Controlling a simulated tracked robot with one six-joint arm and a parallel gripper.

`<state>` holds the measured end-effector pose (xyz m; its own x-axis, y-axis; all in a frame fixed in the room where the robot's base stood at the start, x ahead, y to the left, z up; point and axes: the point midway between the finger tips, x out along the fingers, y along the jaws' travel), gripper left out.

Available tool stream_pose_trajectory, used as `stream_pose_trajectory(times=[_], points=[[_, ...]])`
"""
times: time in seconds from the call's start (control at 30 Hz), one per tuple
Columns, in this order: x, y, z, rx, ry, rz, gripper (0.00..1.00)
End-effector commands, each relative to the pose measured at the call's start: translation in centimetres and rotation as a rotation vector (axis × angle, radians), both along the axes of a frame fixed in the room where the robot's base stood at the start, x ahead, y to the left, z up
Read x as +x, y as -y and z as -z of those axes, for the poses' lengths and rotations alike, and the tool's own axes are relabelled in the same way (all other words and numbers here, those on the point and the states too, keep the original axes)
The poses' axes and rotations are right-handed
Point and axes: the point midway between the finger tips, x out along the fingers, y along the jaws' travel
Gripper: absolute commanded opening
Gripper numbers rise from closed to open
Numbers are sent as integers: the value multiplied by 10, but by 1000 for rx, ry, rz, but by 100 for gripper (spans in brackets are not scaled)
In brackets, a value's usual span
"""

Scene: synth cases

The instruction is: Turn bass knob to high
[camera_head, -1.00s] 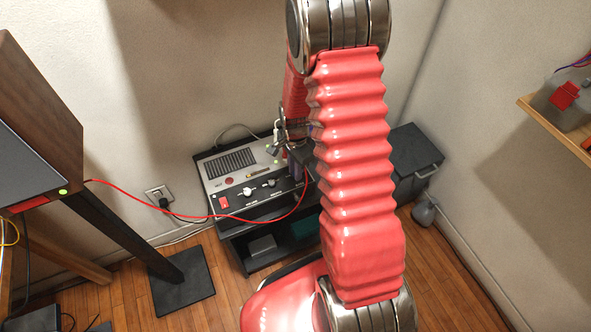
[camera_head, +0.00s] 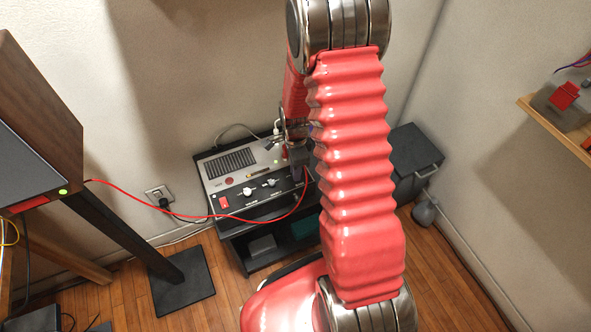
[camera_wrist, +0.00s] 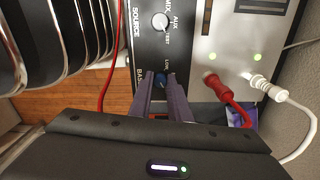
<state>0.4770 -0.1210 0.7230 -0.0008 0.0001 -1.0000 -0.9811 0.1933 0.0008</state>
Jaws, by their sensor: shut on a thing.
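The bass knob (camera_wrist: 160,80) is small and blue in the wrist view. It sits on the amplifier's black front strip, beside a partly covered label starting "BA" and a "LOW" mark. My gripper (camera_wrist: 160,84) has one finger on each side of the knob and is shut on it. The knob's pointer cannot be made out. In the head view my gripper (camera_head: 298,168) is over the right end of the amplifier (camera_head: 232,163), and it hides the bass knob there.
The source knob (camera_wrist: 160,22) is near the bass knob, with "AUX" and "TEST" marks. A red plug (camera_wrist: 212,82) and a white plug (camera_wrist: 258,82) stick up from the top panel. A red cable (camera_head: 200,216) hangs across the front in the head view.

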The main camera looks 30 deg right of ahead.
Motion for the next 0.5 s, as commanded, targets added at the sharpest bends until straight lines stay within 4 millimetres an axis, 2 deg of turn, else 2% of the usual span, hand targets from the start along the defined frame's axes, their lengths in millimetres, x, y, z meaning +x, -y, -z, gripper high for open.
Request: stream_pose_trajectory(times=[0.3,0.5], points=[[1,0,0,0,1,-1,35],[0,0,0,0,1,-1,35]])
